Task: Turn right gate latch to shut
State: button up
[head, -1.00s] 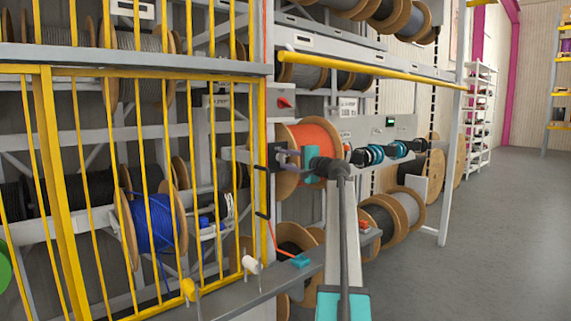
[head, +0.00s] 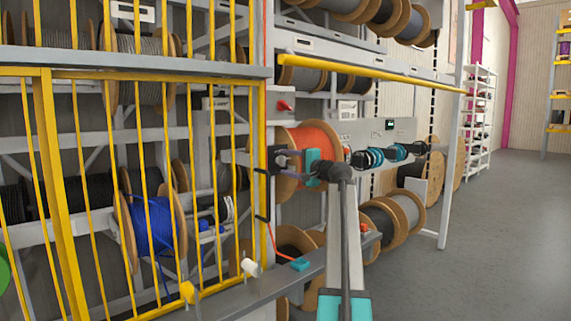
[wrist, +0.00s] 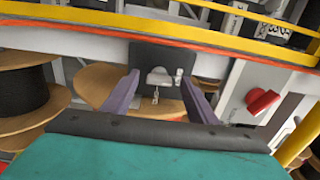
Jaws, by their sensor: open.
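The right gate latch (wrist: 160,76) is a small grey turning piece on a black plate (wrist: 150,58), fixed beside the gate's yellow edge. In the head view the plate (head: 271,160) shows as a dark square at the right side of the yellow barred gate (head: 262,120); the latch itself is mostly hidden there. My gripper (wrist: 161,84) is open, with its two purple fingers on either side of the latch. It faces the plate closely; I cannot tell whether the fingers touch the latch. The gripper also shows in the head view (head: 284,160).
A red rotary handle (head: 285,105) on a grey box sits above the plate; it also shows in the wrist view (wrist: 262,102). An orange cable reel (head: 308,142) stands just behind my gripper. A grey ledge (head: 240,293) runs below. Open floor (head: 500,240) lies to the right.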

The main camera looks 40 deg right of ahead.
jog(key=s, duration=1.3)
jog(key=shift+a, duration=0.45)
jog(key=shift+r, duration=0.15)
